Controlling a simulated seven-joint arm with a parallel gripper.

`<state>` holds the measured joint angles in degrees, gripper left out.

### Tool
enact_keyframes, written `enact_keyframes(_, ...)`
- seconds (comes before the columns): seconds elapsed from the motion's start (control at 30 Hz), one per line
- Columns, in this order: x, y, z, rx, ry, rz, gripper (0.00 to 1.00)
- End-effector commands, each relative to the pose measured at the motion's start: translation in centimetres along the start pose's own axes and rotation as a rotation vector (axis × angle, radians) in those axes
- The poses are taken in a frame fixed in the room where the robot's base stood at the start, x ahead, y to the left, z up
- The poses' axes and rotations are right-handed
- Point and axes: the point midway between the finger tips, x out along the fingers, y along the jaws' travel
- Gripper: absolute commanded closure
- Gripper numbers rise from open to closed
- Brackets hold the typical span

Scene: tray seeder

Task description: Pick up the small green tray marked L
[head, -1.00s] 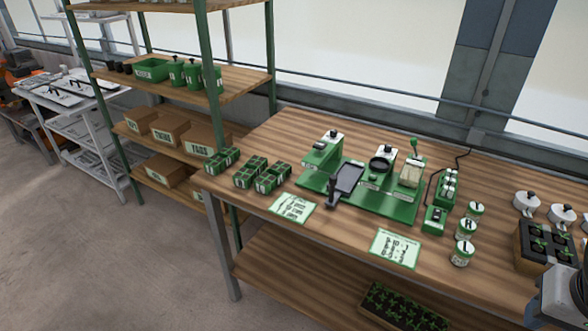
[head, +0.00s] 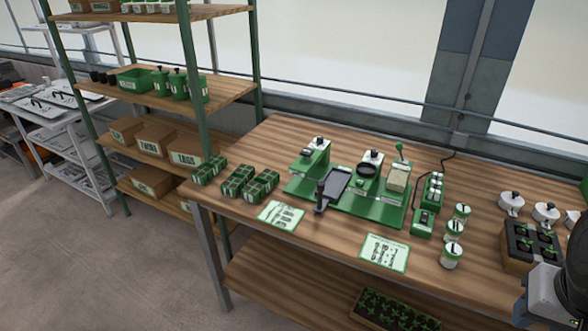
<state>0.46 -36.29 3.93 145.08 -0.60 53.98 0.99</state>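Several small green trays with cell-like compartments stand at the left end of the wooden bench. One group of trays (head: 208,172) is at the far left, and another group (head: 249,183) is just right of it. They carry small pale labels, but the letters are too small to read, so I cannot tell which one is marked L. Part of my arm shows at the lower right edge. My gripper is out of view.
A green seeder station (head: 370,206) with a dark handled plate (head: 333,186) stands right of the trays. Printed cards (head: 281,214) lie in front. White-lidded jars (head: 452,251) and a seedling box (head: 530,246) are at right. A tall shelf (head: 190,90) stands behind left.

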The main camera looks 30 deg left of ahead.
Motion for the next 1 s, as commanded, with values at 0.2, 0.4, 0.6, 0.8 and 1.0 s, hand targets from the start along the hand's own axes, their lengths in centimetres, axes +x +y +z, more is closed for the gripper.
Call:
enact_keyframes(0.2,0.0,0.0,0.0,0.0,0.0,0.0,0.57)
enact_keyframes(0.4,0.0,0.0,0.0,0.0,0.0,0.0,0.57)
enact_keyframes(0.6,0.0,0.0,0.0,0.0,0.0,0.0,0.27)
enact_keyframes(0.8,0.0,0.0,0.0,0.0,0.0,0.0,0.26)
enact_keyframes(1.0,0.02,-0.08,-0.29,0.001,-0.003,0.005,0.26)
